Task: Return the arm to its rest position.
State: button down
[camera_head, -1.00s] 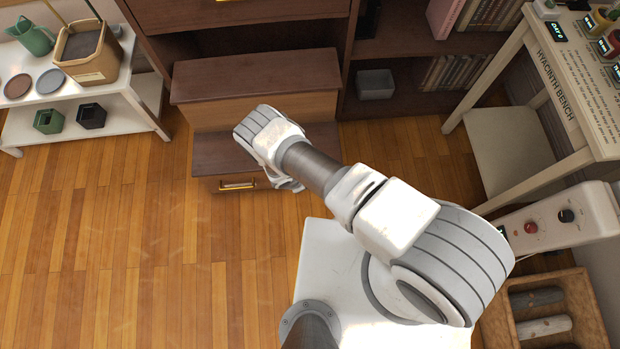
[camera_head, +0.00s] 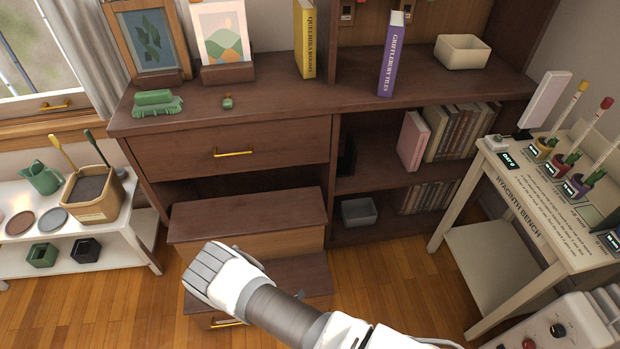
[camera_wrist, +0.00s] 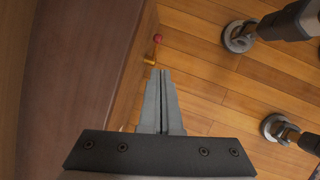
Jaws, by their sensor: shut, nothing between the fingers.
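My arm's white and grey wrist (camera_head: 225,275) is in the lower middle of the head view, in front of the brown stepped drawer unit (camera_head: 245,218). My gripper's fingers are hidden there behind the wrist. In the wrist view my gripper (camera_wrist: 160,72) is shut, its two grey fingers together with nothing between them. The fingers point along the front of a brown wooden piece (camera_wrist: 85,75), close to a small brass handle (camera_wrist: 150,60). Whether they touch it, I cannot tell.
The brown cabinet (camera_head: 235,120) stands behind, with books and frames on top. A white shelf (camera_head: 115,215) is at left and the Hyacinth bench (camera_head: 530,225) at right. Open wooden floor (camera_head: 90,310) lies left of the arm. A small red round thing (camera_wrist: 157,38) is near the handle.

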jog(key=w+a+r+m, duration=0.25)
jog(key=w+r, duration=0.35)
jog(key=r, duration=0.4)
jog(key=w+a+r+m, duration=0.1)
jog(key=w+r+m, duration=0.4)
jog(key=r, duration=0.5)
jog(key=w+d+r+m, duration=0.2)
jog(key=d+r, duration=0.2)
jog(key=r, duration=0.6)
jog(key=w+d+r+m+y, duration=0.1)
jog(key=d+r+m, duration=0.25)
jog(key=r, duration=0.65)
jog(key=w+d+r+m, duration=0.2)
jog(key=d+r, duration=0.3)
jog(key=r, duration=0.5)
jog(key=s+d+r+m, duration=0.3)
jog(key=s+d+r, duration=0.25)
jog(key=r, duration=0.45)
jog(key=s+d+r+m+t+y, duration=0.1)
jog(key=s+d+r+m, duration=0.3)
jog(key=s, duration=0.5)
jog(key=s+d+r+m+t+y, duration=0.1)
jog(key=s+d+r+y, duration=0.15)
jog(key=s+r, duration=0.45)
notch_tip(320, 180, up, 19)
jog(key=s+p, duration=0.1)
jog(key=p, duration=1.9)
jog(key=shift+s+d+h, duration=0.35)
jog(key=shift+h, duration=0.1)
